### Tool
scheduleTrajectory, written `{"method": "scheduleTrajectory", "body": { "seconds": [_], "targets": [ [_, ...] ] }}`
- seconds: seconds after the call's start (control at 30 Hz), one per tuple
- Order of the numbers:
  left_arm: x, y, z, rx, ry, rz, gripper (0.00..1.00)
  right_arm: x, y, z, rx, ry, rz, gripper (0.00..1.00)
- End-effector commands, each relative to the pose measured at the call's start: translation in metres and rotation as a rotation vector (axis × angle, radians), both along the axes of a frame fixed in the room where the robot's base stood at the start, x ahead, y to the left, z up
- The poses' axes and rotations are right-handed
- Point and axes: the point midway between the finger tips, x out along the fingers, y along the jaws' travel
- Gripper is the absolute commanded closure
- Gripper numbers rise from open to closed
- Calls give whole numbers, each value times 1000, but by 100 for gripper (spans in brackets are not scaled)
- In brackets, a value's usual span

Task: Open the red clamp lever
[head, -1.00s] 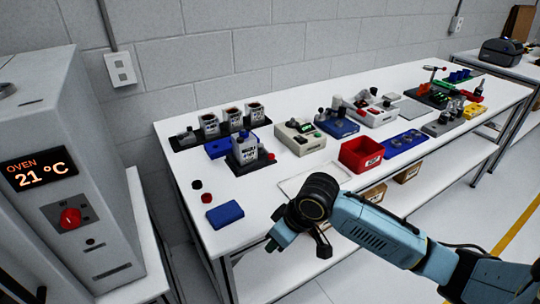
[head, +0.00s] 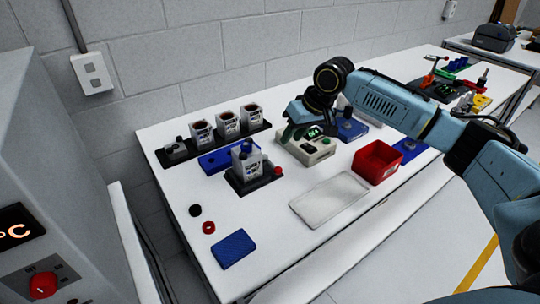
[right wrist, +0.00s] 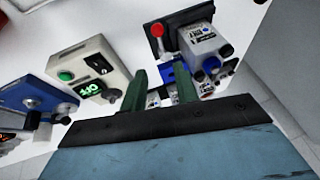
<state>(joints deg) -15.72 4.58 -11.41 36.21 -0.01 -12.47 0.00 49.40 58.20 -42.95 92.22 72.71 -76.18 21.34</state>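The likely clamp lever shows as a red knob (head: 277,171) at the right end of a black fixture (head: 262,184) on the bench. The fixture holds a grey labelled servo (head: 243,160). In the right wrist view the lever has a round red ball (right wrist: 154,31) on a thin stem, beside the servo (right wrist: 203,48) on its black base. My right gripper (head: 291,131) is above the bench, behind and right of the lever, apart from it. Its two green fingers (right wrist: 162,88) are apart with nothing held between them. My left gripper is not in view.
A beige box with a green display (head: 308,147) stands right of the fixture, close under my right gripper. A red bin (head: 376,162), white tray (head: 329,200) and blue block (head: 234,249) lie nearer the front. More servos (head: 228,122) stand behind.

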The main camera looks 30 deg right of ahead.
Motion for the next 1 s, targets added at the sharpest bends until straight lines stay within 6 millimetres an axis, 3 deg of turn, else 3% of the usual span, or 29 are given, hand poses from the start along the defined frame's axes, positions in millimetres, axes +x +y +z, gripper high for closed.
{"method": "scheduleTrajectory", "body": {
  "seconds": [0.1, 0.3, 0.6, 1.0],
  "targets": [
    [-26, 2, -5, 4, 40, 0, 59, 7, 5, -20, -1, 3, 1, 70],
    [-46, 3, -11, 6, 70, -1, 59, 23, 15, -60, 0, 3, 2, 70],
    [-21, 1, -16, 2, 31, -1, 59, 41, 24, -104, -1, 1, 1, 70],
    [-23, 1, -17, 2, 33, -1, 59, 45, 27, -113, -2, 0, 1, 70]
  ]
}}
